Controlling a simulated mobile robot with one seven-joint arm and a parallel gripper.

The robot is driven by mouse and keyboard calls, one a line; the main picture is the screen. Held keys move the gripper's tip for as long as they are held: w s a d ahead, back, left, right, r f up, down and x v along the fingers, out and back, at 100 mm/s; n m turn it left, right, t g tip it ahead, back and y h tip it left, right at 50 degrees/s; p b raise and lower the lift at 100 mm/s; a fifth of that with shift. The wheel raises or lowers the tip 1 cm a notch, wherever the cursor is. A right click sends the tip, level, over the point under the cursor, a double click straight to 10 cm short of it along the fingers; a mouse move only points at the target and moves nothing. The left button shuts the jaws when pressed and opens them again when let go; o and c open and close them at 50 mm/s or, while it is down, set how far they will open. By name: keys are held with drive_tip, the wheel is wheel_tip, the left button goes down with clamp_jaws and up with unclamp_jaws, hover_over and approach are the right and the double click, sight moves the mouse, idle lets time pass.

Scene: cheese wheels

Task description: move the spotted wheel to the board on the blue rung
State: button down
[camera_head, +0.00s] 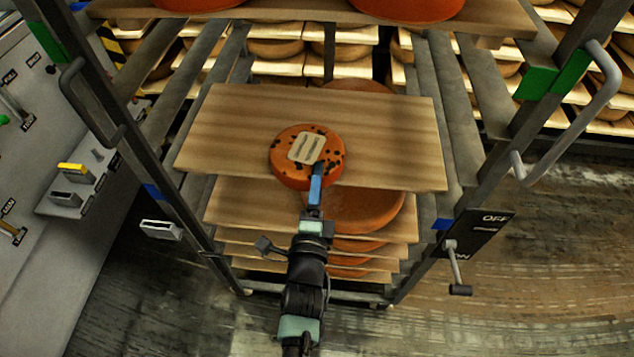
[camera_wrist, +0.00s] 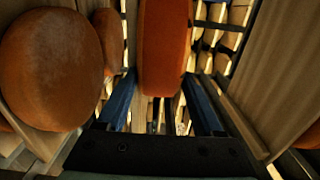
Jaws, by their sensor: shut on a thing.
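The spotted wheel (camera_head: 299,170) is orange with dark spots and a pale label on its top face. My gripper (camera_head: 315,182) is shut on its near side. In the wrist view the wheel (camera_wrist: 165,50) shows edge-on between my two blue fingers (camera_wrist: 163,108). In the head view it overlaps the front part of a bare wooden board (camera_head: 390,135); I cannot tell whether it touches this board or is held above it. Blue marks (camera_head: 155,192) (camera_head: 442,224) are on the rack posts, near the level of this board's front edge.
Above is a board (camera_head: 300,16) bearing orange wheels (camera_head: 410,8), near green marks (camera_head: 550,75). Below are stacked boards (camera_head: 235,212) with a large plain wheel (camera_head: 365,208). Rack handles (camera_head: 590,100), an OFF/ON lever (camera_head: 456,270) and a wall panel (camera_head: 60,150) flank the space.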

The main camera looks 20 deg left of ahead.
drive_tip(key=shift+c, duration=0.5)
unclamp_jaws()
drive_tip(key=shift+r, duration=0.3)
drive_tip(key=shift+o, duration=0.5)
drive_tip(key=v, duration=1.3)
drive_tip(key=shift+b, duration=0.45)
drive_tip(key=shift+f, duration=0.15)
